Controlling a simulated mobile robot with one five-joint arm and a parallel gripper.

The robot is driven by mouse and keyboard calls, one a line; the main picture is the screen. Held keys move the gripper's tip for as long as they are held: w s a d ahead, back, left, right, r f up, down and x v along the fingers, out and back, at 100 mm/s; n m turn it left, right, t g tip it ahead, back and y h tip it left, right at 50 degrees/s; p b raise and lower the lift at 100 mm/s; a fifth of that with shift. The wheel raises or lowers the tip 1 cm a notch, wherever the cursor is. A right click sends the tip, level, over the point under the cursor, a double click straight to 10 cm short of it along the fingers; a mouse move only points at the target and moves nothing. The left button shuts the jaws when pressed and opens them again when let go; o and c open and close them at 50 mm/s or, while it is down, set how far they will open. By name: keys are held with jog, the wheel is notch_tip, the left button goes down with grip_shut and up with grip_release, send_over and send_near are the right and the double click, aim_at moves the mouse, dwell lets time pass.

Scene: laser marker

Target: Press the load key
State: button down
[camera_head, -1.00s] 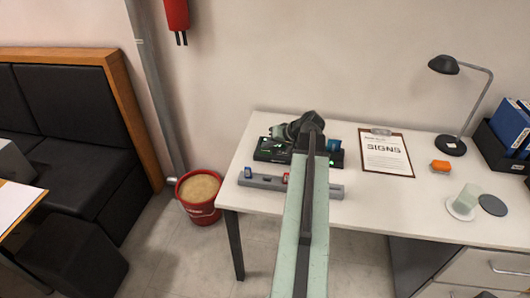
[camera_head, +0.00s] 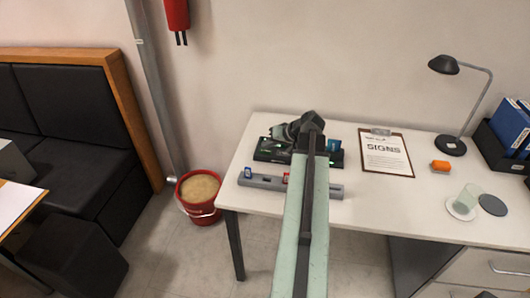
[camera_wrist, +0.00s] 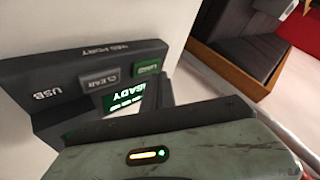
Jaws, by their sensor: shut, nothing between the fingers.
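The laser marker (camera_head: 268,152) is a dark box near the back left of the white desk, partly hidden by my arm. In the wrist view its dark panel (camera_wrist: 60,84) fills the left, with a green load key (camera_wrist: 148,69), a grey CLEAR key (camera_wrist: 98,77) and the word USB. A lit green display (camera_wrist: 124,101) below the keys reads READY. My gripper (camera_head: 290,129) is shut and empty over the marker. In the wrist view its dark front part lies just below the display; whether it touches the marker cannot be told.
A grey rail (camera_head: 262,181) with blue and red pieces lies in front of the marker. A clipboard (camera_head: 386,153) marked SIGNS, an orange object (camera_head: 440,167), a lamp (camera_head: 452,146) and a cup (camera_head: 466,199) stand to the right. A red bucket (camera_head: 199,213) stands left of the desk.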

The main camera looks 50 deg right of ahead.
aim_at(267, 152)
jog(key=shift+w+f+b, duration=0.1)
jog(key=shift+f+b, duration=0.35)
jog(key=shift+f+b, duration=0.35)
jog(key=shift+b, duration=0.05)
dwell(0.5)
jog(key=shift+r, duration=0.1)
jog(key=shift+r+p, duration=0.75)
jog(key=shift+p, duration=0.15)
notch_tip(267, 152, up, 5)
jog(key=p, duration=0.5)
jog(key=shift+r, duration=0.1)
dwell(0.5)
